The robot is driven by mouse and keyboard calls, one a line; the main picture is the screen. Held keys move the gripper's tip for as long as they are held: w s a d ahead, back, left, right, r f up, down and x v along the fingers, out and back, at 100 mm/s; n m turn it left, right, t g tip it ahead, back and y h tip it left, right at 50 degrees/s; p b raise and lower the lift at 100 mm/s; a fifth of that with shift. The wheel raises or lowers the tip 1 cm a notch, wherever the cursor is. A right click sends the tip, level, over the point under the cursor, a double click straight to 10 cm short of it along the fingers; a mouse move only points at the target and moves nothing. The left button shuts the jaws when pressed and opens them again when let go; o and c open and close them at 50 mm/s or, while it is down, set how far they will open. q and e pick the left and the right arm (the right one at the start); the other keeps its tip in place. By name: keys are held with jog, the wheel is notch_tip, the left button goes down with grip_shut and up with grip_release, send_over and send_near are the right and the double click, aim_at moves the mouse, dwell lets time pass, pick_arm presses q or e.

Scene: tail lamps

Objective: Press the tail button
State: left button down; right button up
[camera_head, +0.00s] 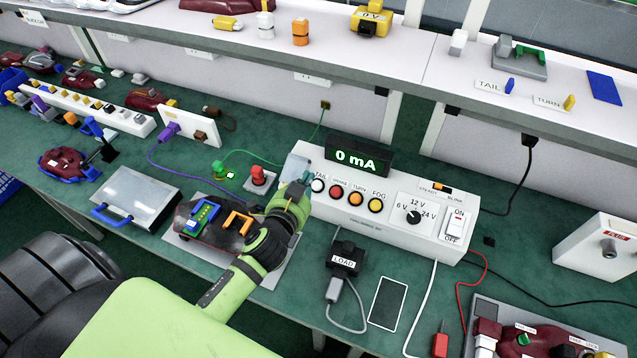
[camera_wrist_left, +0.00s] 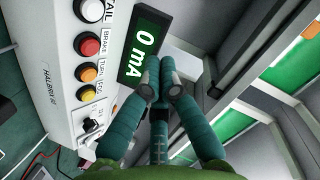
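The white control box (camera_head: 390,238) has a row of buttons. The white tail button (camera_head: 318,185) is at the left end, beside the red brake button (camera_head: 337,192). In the left wrist view the white tail button (camera_wrist_left: 86,10) is at the top, cut by the frame edge. My left gripper (camera_head: 300,168) is just left of the tail button at the box's left end, apart from it in the picture. In the left wrist view my gripper (camera_wrist_left: 158,82) has its fingertips together, empty, beside the display. My right gripper is not in view.
The display (camera_head: 357,157) on the box reads 0 mA. An orange button (camera_head: 355,198), a yellow button (camera_head: 376,205), a knob (camera_head: 413,216) and a power switch (camera_head: 457,222) are to the right. A red push button (camera_head: 259,177) stands left of the box. A lamp lies below my arm.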

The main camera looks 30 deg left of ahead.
aim_at(318, 181)
pick_arm(q)
jog(key=w+f+b, duration=0.4)
jog(key=f+b, duration=0.3)
jog(key=shift+w+a+f+b, duration=0.2)
jog(key=shift+w+f+b, duration=0.05)
jog(key=shift+f+b, duration=0.15)
jog(key=shift+r, duration=0.1)
dwell(1.1)
jog(key=shift+w+f, duration=0.25)
jog(key=shift+f, duration=0.15)
jog(key=shift+w+f+b, duration=0.2)
jog(key=shift+f+b, duration=0.25)
jog(key=shift+b, duration=0.2)
dwell(0.6)
jog(key=shift+r, duration=0.1)
jog(key=shift+s+r+p, duration=0.5)
jog(key=shift+r+p, duration=0.2)
jog(key=shift+p, duration=0.2)
